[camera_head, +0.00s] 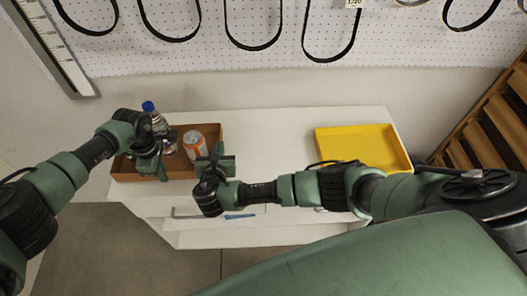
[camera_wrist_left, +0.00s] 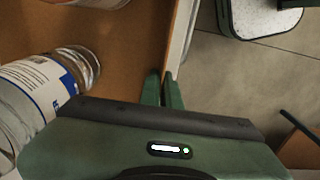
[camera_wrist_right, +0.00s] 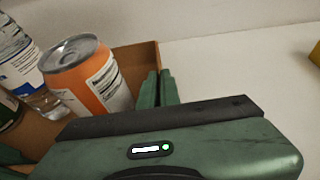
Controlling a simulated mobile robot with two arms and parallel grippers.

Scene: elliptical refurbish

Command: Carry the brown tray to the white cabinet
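The brown tray (camera_head: 122,172) is at the left end of the white cabinet (camera_head: 272,135) in the head view, over its top. I cannot tell whether it rests on the top. An orange can (camera_head: 194,143) and a clear bottle with a blue cap (camera_head: 150,108) stand upright in it; the arm partly hides the bottle. My left gripper (camera_head: 160,172) is shut on the tray's wall, which shows between the fingers (camera_wrist_left: 163,90) in the left wrist view. My right gripper (camera_head: 217,153) is shut on the right wall, also seen between its fingers (camera_wrist_right: 157,88).
A yellow tray (camera_head: 348,129) sits at the cabinet's right end, behind my right arm. The top between the two trays is clear. A white pegboard wall (camera_head: 270,70) with hanging black belts stands behind. A wooden slatted rack (camera_head: 490,125) is at the right.

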